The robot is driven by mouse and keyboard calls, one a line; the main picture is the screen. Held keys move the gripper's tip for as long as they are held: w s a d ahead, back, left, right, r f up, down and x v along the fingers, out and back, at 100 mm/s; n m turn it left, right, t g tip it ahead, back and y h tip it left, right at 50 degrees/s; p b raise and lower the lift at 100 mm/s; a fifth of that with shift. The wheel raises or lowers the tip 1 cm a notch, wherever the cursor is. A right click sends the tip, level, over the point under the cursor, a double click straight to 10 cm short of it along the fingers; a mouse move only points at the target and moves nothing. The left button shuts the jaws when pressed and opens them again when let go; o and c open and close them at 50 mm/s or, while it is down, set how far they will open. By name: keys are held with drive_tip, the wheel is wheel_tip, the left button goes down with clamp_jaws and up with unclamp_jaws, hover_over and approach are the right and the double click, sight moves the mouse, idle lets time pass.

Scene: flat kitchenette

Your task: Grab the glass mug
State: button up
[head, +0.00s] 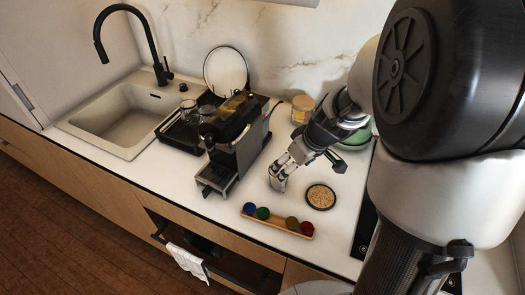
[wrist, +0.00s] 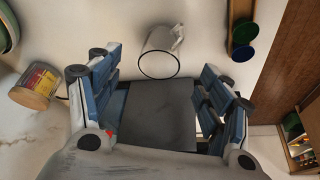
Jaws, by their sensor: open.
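The glass mug (wrist: 160,53) shows in the wrist view just beyond my fingertips, clear with a dark rim line and a handle on its upper right side. In the head view a pale, glassy shape that looks like the mug (head: 278,182) stands on the white counter right of the coffee machine. My gripper (wrist: 160,70) is open, with its two fingers spread to the left and right and nothing seen held between them. In the head view my gripper (head: 292,164) is close above the mug and partly overlaps it. Contact cannot be told.
The coffee machine (head: 237,140) stands left of the mug. A wooden tray of coloured capsules (head: 277,222) lies near the front edge, and a round mat (head: 320,196) lies right. A jar (head: 302,108) and green bowl (head: 356,138) are behind. The sink (head: 125,110) is far left.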

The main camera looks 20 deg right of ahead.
drive_tip(key=b+x, duration=0.3)
drive_tip(key=x, duration=0.6)
drive_tip(key=shift+w+a+f, duration=0.1)
drive_tip(key=shift+f, duration=0.15)
drive_tip(key=shift+r, duration=0.1)
drive_tip(key=c, duration=1.2)
